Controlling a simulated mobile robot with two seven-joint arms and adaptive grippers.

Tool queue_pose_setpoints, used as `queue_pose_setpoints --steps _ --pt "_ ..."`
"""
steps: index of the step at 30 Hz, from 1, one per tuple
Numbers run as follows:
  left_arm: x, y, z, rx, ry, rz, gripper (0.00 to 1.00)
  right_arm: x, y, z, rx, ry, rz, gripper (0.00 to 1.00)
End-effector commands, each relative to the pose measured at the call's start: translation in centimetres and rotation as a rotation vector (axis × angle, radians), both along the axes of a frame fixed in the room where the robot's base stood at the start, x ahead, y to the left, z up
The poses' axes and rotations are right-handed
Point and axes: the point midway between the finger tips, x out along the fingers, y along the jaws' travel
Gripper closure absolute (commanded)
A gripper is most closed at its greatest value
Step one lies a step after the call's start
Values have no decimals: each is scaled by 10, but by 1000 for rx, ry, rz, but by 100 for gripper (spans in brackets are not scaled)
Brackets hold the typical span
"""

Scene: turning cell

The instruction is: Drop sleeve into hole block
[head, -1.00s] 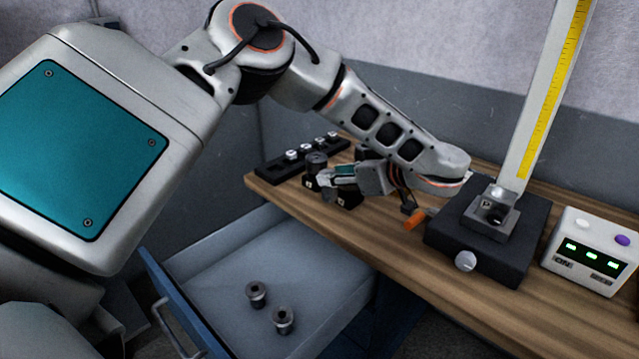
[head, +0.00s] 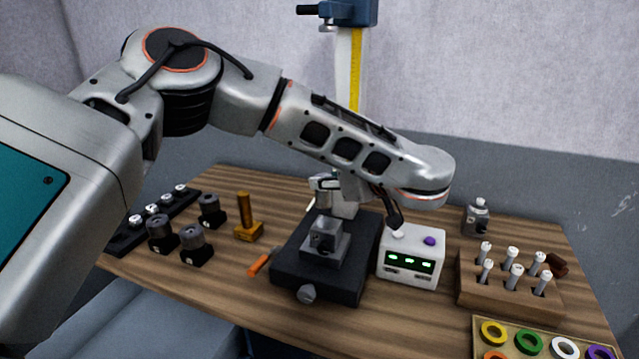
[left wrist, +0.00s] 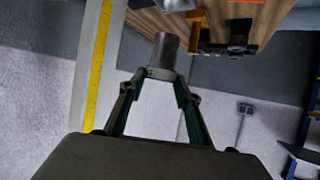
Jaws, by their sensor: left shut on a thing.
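A grey metal sleeve (left wrist: 166,50) is gripped between the fingertips of my left gripper (left wrist: 160,75) in the left wrist view. In the head view my left gripper (head: 328,188) is partly hidden by my forearm, above and slightly behind the grey hole block (head: 327,248). The sleeve is hard to make out there. The hole block sits on a black base (head: 297,262) with a round knob at its front, and a dark opening shows in the block. The sleeve is apart from the block. My right gripper is not in view.
A column with a yellow scale (head: 355,75) rises behind the base. A white box with green displays (head: 410,260) stands close on the right. Left are an orange-brown post (head: 246,212) and dark cylinders on black stands (head: 194,241). A wooden peg rack (head: 500,293) is further right.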

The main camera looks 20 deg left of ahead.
Motion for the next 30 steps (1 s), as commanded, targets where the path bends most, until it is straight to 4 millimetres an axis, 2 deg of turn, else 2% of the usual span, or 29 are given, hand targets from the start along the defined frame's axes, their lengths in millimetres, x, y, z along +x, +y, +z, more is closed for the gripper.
queue_pose_setpoints --steps 8,30 --pt "1 -3 -1 1 -1 -10 100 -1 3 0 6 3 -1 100" --pt "1 -3 -40 0 -3 -9 100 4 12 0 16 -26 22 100"
